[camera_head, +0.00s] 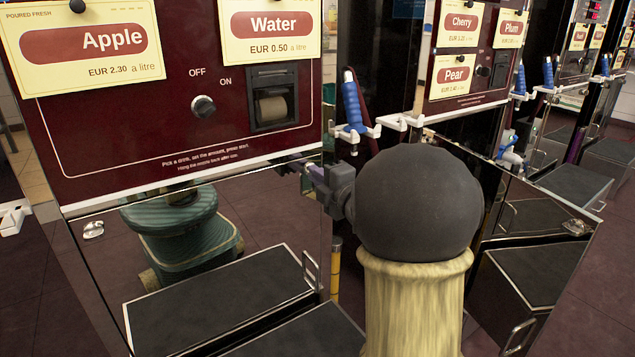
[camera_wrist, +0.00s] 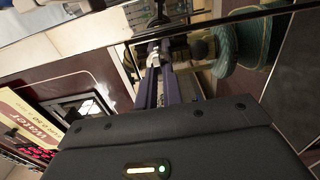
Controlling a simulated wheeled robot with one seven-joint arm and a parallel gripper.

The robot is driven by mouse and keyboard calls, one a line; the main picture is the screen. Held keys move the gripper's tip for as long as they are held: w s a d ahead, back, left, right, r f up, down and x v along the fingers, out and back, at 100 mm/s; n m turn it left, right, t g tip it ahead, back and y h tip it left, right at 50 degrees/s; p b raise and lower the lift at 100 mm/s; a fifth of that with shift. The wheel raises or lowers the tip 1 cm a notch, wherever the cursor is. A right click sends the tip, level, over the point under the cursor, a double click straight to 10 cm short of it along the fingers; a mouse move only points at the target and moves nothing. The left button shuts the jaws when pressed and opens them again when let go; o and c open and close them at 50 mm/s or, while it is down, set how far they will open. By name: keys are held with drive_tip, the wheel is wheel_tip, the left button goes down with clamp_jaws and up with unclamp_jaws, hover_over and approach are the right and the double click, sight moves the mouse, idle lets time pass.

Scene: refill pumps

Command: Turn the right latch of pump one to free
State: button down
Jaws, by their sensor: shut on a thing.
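Pump one (camera_head: 110,150) is the dark red pump with Apple and Water labels, at the left of the head view. Its lower front is a mirror-like panel (camera_head: 255,225). A silver left latch (camera_head: 93,229) sits near that panel's upper left corner. My gripper (camera_head: 312,172) is at the panel's upper right corner, its purple fingers pointing at the panel. In the wrist view my gripper (camera_wrist: 154,62) is shut on the small silver right latch (camera_wrist: 153,58). The fingers cover much of the latch, so I cannot tell its turn angle. In the head view it is hidden.
A blue-handled nozzle (camera_head: 353,105) hangs in a white holder just right of pump one, close above my wrist. A second pump (camera_head: 470,60) with Cherry, Plum and Pear labels stands further right. A dark step box (camera_head: 300,335) stands low in front of pump one.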

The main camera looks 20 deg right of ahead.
idle(0.4)
drive_tip(key=c, duration=1.5)
unclamp_jaws()
drive_tip(key=shift+c, duration=0.2)
drive_tip(key=s+d+p, duration=0.3)
drive_tip(key=s+p, duration=0.1)
drive_tip(key=s, duration=1.3)
drive_tip(key=shift+d, duration=0.15)
drive_tip(key=shift+p, duration=0.3)
